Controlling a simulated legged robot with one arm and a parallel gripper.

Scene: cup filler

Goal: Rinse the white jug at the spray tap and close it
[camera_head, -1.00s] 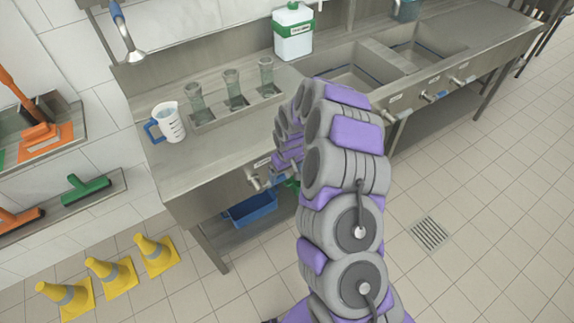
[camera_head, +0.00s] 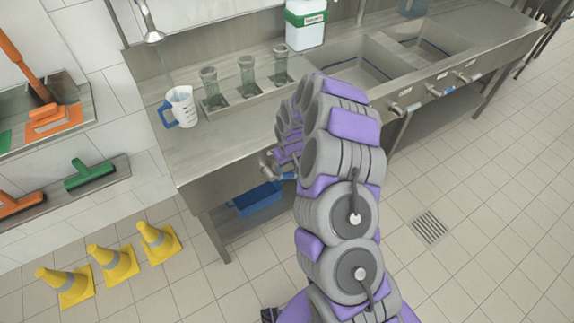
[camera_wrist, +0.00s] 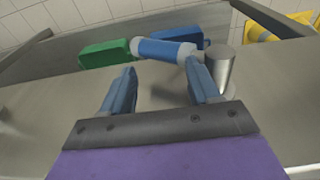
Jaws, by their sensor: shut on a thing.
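The white jug (camera_head: 182,103) with a blue handle stands upright on the steel counter at left in the head view. The spray tap (camera_head: 152,37) hangs above and slightly left of it. A faint pale streak seems to run from the tap toward the jug. A front valve with a blue lever (camera_wrist: 165,50) and a metal body (camera_wrist: 218,70) shows in the wrist view. My gripper (camera_wrist: 160,78) is shut on the blue lever, near the counter's front edge. In the head view my arm hides most of the gripper.
Several glass tubes (camera_head: 247,75) stand in a rack right of the jug. A white and green canister (camera_head: 305,28) stands behind. A blue bin (camera_head: 257,200) sits under the counter. Yellow cones (camera_head: 113,262) stand on the floor at left. The floor at right is clear.

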